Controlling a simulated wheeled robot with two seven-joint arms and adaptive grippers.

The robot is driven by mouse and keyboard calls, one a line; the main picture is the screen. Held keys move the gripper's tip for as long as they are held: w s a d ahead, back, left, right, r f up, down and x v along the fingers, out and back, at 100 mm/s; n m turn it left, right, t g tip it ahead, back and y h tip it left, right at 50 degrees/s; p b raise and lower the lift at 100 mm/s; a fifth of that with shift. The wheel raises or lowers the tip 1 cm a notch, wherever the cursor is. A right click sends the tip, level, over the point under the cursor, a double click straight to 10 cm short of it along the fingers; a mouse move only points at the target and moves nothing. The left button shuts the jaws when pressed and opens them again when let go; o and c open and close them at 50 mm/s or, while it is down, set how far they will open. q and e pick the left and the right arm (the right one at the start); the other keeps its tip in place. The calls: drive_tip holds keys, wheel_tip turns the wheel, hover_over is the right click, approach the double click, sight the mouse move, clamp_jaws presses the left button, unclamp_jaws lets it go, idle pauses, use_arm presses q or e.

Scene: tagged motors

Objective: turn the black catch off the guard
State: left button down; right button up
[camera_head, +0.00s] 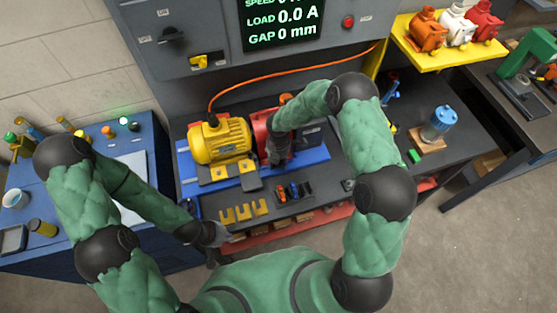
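A yellow motor (222,142) sits on a blue base (312,156) on the dark bench. A red housing (262,128) stands just right of it and is partly covered by my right arm. I cannot single out the black catch or the guard; the catch may be hidden behind my dark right gripper. My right gripper (277,155) points down at the front of the red housing. I cannot tell whether it touches it or how its fingers stand. My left gripper (218,236) is low at the bench's front left edge, away from the motor; its fingers are too small to read.
Yellow forked pieces (244,212) and a small dark tray (292,192) lie on the bench front. An orange cable (290,82) runs behind the motor. A blue cabinet (70,225) with small items is left.

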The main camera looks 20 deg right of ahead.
drive_tip(key=shift+r, duration=0.1)
wheel_tip(320, 180, up, 12)
idle(0.5)
drive_tip(key=shift+f, duration=0.2)
idle(0.3)
